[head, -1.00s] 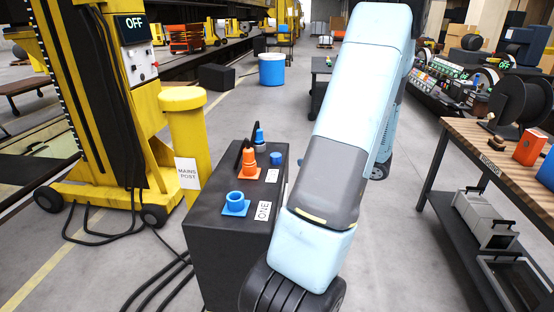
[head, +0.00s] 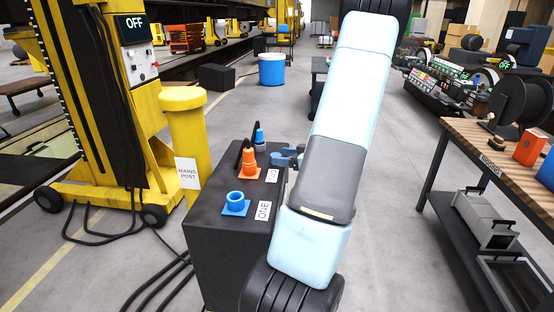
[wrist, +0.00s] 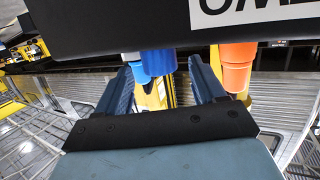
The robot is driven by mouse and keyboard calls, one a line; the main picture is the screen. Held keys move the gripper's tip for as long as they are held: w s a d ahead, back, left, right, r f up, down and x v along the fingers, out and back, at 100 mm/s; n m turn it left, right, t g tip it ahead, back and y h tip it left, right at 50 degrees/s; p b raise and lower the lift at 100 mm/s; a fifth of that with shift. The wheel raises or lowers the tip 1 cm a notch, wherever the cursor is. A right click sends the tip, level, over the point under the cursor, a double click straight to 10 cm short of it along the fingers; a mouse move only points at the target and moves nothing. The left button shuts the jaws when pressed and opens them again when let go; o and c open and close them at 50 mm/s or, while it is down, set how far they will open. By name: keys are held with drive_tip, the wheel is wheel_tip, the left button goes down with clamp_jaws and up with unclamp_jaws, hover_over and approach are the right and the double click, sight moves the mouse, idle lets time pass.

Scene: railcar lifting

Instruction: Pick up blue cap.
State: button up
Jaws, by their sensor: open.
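The blue cap (wrist: 158,62) is small and round and shows between my gripper's fingers in the wrist view, which shows the box top upside down. My gripper (wrist: 160,68) is open, with one finger on each side of the cap in the picture. I cannot tell whether either finger touches it. In the head view my gripper (head: 287,157) is at the right edge of the black box's top, where it largely hides the cap.
The black box (head: 225,250) carries an orange plug (head: 250,167), a blue-and-grey plug (head: 260,140) behind it and a blue socket (head: 236,200) in front. The orange plug stands close to my gripper. A yellow mains post (head: 187,140) is at left, a workbench (head: 480,150) at right.

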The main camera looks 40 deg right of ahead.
sight(276, 154)
drive_tip(key=x, duration=0.3)
drive_tip(key=shift+w+a, duration=0.1)
drive_tip(key=shift+w, duration=0.15)
drive_tip(key=shift+c, duration=0.2)
drive_tip(key=c, duration=1)
